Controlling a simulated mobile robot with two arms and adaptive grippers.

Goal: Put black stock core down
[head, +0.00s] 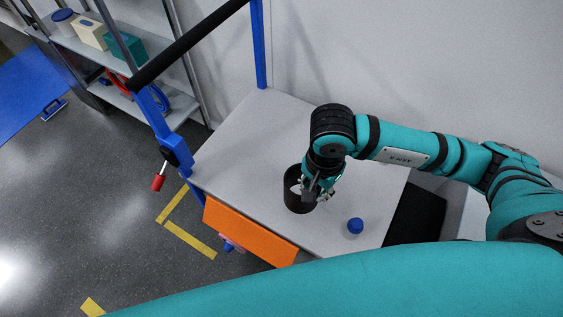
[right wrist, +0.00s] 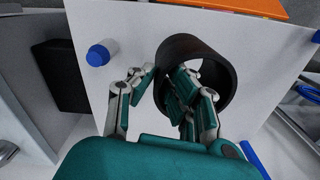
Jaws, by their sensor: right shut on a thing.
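The black stock core (head: 296,205) is a short, open black tube, upright at the grey cart top (head: 240,140). I cannot tell whether its bottom edge touches the surface. My right gripper (head: 313,189) reaches down at its near right rim. In the right wrist view, the core (right wrist: 223,72) shows as a dark ring with its opening towards the camera. My right gripper (right wrist: 166,82) is shut on its wall, with one finger outside and the other reaching into the opening. My left gripper is not in view.
A small blue-capped thing (head: 355,226) stands on the cart top, right of the core; it also shows in the right wrist view (right wrist: 98,55). An orange panel (head: 248,232) hangs at the cart's front edge. The cart top's back left is clear.

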